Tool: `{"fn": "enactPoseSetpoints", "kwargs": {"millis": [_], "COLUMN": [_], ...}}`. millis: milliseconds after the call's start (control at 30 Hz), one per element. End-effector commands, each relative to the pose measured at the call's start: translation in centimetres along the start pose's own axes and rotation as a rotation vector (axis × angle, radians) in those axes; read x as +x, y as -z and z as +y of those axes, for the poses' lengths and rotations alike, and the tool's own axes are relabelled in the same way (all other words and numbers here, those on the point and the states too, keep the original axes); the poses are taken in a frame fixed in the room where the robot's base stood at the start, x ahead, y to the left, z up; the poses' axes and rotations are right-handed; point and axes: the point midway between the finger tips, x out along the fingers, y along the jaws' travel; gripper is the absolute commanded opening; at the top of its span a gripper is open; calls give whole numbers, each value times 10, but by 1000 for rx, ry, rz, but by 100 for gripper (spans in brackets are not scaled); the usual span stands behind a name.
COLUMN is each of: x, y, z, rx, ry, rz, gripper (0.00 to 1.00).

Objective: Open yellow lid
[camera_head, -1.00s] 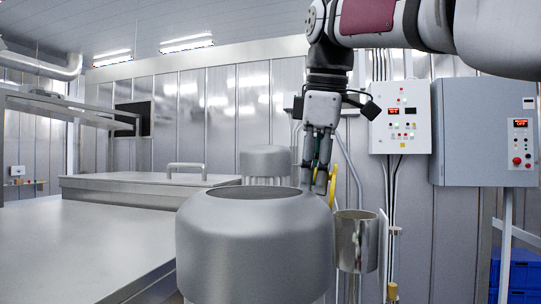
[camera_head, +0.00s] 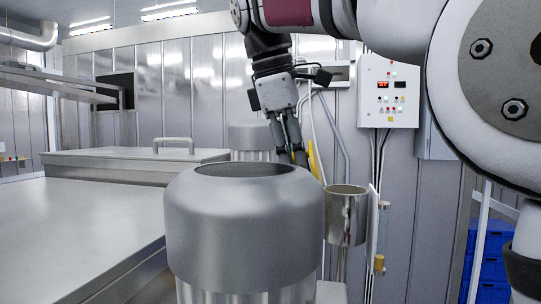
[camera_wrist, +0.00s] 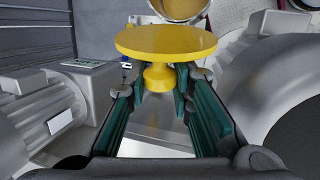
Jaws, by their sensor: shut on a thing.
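The yellow lid (camera_wrist: 166,42) is a round disc with a yellow knob (camera_wrist: 158,78) in the wrist view. My gripper (camera_wrist: 159,80) is shut on this knob, with a dark green finger on each side. In the head view, only a thin part of the lid (camera_head: 315,160) shows, steeply tilted beside my gripper (camera_head: 292,152). The lid hangs behind the right rim of the large grey vessel and above left of an open metal cylinder (camera_head: 346,212). The cylinder's round mouth also shows beyond the lid in the wrist view (camera_wrist: 196,17). The rest of the lid is hidden in the head view.
The large grey vessel (camera_head: 245,225) with a dark round opening stands close in front. A steel table (camera_head: 75,230) and a closed box with a handle (camera_head: 135,168) are at left. A control box (camera_head: 389,92) hangs on the wall behind. Blue crates (camera_head: 490,255) are at right.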

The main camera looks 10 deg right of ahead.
Motion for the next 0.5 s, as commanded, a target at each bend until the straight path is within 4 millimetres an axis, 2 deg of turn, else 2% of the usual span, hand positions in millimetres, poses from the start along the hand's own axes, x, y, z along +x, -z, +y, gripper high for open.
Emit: {"fn": "enactPoseSetpoints", "kwargs": {"millis": [133, 167, 233, 500], "x": [3, 3, 3, 1], "y": [2, 3, 2, 1], "z": [-1, -1, -1, 0], "rx": [-5, -5, -5, -2], "ry": [9, 9, 8, 4], "rz": [0, 0, 0, 0], "gripper": [0, 28, 43, 43]}}
